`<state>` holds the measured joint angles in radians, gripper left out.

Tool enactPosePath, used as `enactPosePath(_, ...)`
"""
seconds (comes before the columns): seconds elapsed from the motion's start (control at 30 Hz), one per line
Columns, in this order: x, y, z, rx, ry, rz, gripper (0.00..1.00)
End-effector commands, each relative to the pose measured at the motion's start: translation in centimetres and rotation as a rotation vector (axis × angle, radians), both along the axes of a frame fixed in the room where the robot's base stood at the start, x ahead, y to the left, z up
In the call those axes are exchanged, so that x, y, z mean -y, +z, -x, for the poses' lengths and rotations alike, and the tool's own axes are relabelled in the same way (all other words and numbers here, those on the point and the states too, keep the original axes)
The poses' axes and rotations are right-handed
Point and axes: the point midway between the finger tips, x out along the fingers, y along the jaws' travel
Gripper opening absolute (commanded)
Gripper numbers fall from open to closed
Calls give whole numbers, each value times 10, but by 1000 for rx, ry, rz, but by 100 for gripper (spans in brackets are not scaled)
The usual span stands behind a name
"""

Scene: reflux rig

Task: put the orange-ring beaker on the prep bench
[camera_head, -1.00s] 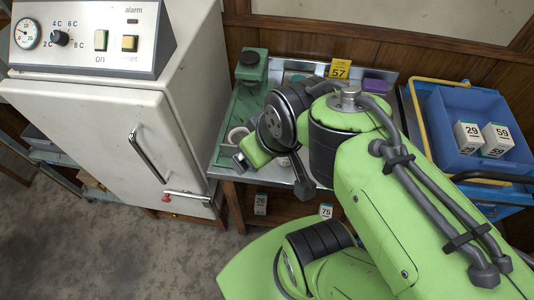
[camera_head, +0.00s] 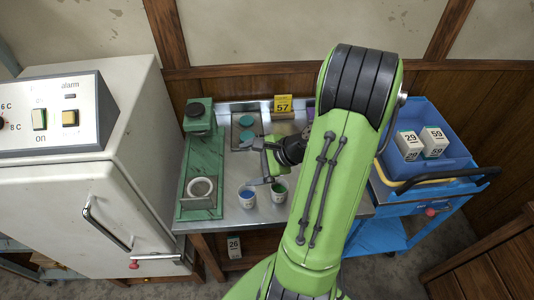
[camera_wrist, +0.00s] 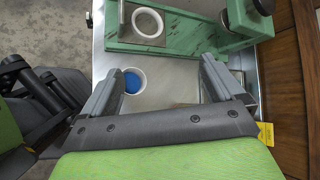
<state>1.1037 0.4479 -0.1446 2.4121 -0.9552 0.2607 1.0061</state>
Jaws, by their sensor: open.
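No orange ring shows clearly on any beaker in these frames. Two small white cups stand on a metal-topped bench (camera_head: 226,215): a blue-filled cup (camera_head: 247,203) and a green-filled cup (camera_head: 279,196). My gripper (camera_head: 250,163) is open and empty above the bench, behind the two cups, its fingers pointing left toward a green stand (camera_head: 200,150). In the wrist view, the blue-filled cup (camera_wrist: 134,81) shows beside the left finger of my gripper (camera_wrist: 163,68). A white ring-shaped vessel (camera_head: 201,188) sits on the stand's front end. My arm hides part of the bench's right side.
A white cabinet (camera_head: 75,205) stands close on the left. A blue cart (camera_head: 400,203) at right carries a blue tray with boxes marked 29 (camera_head: 409,146) and 59 (camera_head: 433,140). Teal discs (camera_head: 246,120) lie at the bench's back, near a yellow 57 tag (camera_head: 283,103).

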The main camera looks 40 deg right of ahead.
Motion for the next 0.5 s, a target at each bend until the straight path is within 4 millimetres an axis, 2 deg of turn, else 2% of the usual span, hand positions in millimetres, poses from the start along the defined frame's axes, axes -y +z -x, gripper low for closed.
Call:
enactPosePath(0.03,25,-10,7,11,-161,-126,95)
enactPosePath(0.1,58,-21,17,49,-376,-291,95)
enactPosePath(0.23,106,-38,43,127,-697,-544,95)
enactPosePath(0.3,122,-43,53,159,-801,-629,95)
enactPosePath(0.37,129,-46,59,177,-850,-670,95)
enactPosePath(0.43,132,-49,56,184,-868,-686,95)
enactPosePath(0.5,132,-54,44,182,-864,-686,95)
